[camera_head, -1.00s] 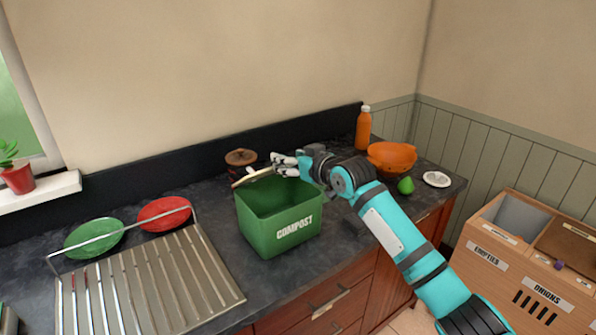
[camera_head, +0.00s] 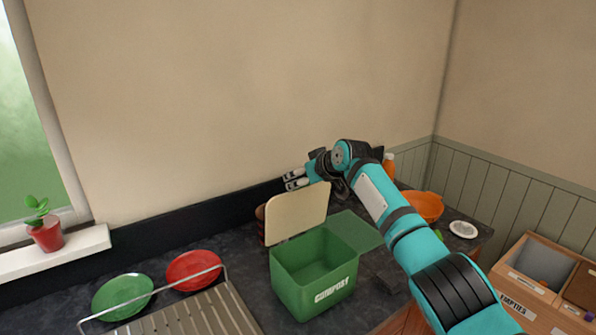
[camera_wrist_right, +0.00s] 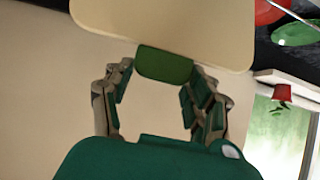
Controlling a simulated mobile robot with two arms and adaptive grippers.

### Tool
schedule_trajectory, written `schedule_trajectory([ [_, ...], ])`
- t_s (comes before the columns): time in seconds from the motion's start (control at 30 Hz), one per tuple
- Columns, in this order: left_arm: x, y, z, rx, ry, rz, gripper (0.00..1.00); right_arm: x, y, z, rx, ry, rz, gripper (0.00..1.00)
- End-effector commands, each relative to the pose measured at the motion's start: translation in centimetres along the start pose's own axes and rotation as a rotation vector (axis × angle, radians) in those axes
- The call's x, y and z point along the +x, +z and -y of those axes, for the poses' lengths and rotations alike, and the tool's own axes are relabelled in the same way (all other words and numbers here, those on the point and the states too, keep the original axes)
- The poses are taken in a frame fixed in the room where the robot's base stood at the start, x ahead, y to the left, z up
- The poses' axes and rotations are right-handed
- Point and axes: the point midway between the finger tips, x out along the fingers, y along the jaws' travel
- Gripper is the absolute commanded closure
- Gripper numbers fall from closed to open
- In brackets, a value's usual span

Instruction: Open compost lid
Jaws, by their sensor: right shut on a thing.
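The green compost bin (camera_head: 315,292) stands on the dark counter with its top open and its inside showing. Its cream lid (camera_head: 297,214) stands steeply raised at the back left of the bin. My right gripper (camera_head: 294,180) is at the lid's upper edge. In the right wrist view, the fingers (camera_wrist_right: 160,85) are on either side of a green tab (camera_wrist_right: 164,65) on the edge of the lid (camera_wrist_right: 165,22), and they are shut on it. My left gripper is not in view.
A flat green panel (camera_head: 357,230) lies right of the bin. A brown pot (camera_head: 261,225) is partly hidden behind the lid. A drying rack (camera_head: 205,317), red plate (camera_head: 193,270) and green plate (camera_head: 122,296) are left. An orange bowl (camera_head: 424,205) and white dish (camera_head: 463,229) are right.

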Motion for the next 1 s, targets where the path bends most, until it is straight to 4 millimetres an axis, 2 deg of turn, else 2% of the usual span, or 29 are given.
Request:
schedule_trajectory([
  [0.13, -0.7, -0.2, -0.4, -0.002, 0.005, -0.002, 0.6, -0.1, 0.2, 0.0, -0.002, -0.001, 0.031, 1.0],
  [0.33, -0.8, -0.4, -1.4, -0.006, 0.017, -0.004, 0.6, 0.0, 0.6, -0.1, -0.002, -0.001, 0.045, 1.0],
  [0.57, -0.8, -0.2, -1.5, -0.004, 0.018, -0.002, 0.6, 0.1, 0.8, -0.1, -0.001, -0.002, 0.049, 1.0],
  [0.6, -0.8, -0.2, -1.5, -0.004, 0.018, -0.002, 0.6, 0.1, 0.8, -0.1, -0.001, -0.002, 0.049, 0.43],
  [0.8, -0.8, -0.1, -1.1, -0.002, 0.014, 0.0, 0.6, 0.1, 0.8, -0.1, 0.0, -0.002, 0.05, 0.19],
  [1.0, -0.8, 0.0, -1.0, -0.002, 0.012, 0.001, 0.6, 0.1, 0.7, 0.0, 0.001, -0.002, 0.047, 0.19],
])
